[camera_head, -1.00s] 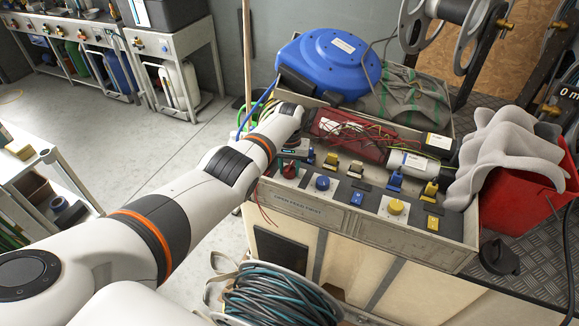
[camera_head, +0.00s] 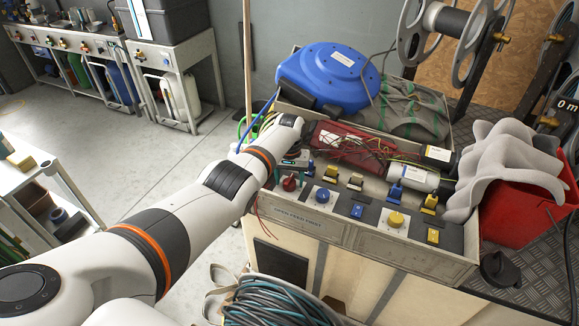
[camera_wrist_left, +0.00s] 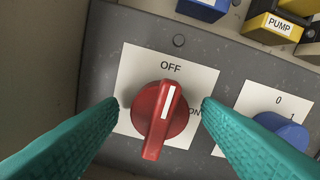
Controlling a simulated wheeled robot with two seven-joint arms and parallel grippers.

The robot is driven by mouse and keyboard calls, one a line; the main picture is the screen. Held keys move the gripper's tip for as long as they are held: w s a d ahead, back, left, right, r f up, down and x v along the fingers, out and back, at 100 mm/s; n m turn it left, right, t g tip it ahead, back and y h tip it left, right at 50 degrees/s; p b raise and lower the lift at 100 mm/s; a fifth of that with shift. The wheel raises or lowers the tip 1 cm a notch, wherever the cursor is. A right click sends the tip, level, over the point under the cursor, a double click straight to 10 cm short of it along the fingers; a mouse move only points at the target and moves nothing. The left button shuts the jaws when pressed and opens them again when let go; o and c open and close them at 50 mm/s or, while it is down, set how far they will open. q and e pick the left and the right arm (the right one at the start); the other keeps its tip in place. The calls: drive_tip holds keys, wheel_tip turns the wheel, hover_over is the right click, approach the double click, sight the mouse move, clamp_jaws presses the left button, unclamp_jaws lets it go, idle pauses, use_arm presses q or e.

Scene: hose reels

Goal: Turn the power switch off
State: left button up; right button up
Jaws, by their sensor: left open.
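The power switch is a red rotary knob (camera_head: 290,183) at the left end of the grey control panel. In the left wrist view the knob (camera_wrist_left: 160,112) sits on a white plate marked OFF above it and ON at its right. Its white pointer line points up toward OFF, tilted slightly right. My left gripper (camera_wrist_left: 160,103) is open, with one teal finger on each side of the knob and a visible gap to it. In the head view my left gripper (camera_head: 294,168) is just above the knob, its fingers small and partly hidden. My right gripper is out of view.
A blue knob (camera_head: 322,196) is close at the red knob's right, with a yellow knob (camera_head: 396,219) farther along. Blue and yellow toggles stand behind. Red wires lie over a red box (camera_head: 345,143). A blue hose reel (camera_head: 330,75) stands behind the panel.

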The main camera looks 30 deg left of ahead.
sight(290, 178)
use_arm(q)
wheel_tip(290, 178, up, 5)
drive_tip(key=shift+r+p, duration=0.2)
drive_tip(key=shift+p, duration=0.75)
wheel_tip(290, 178, up, 6)
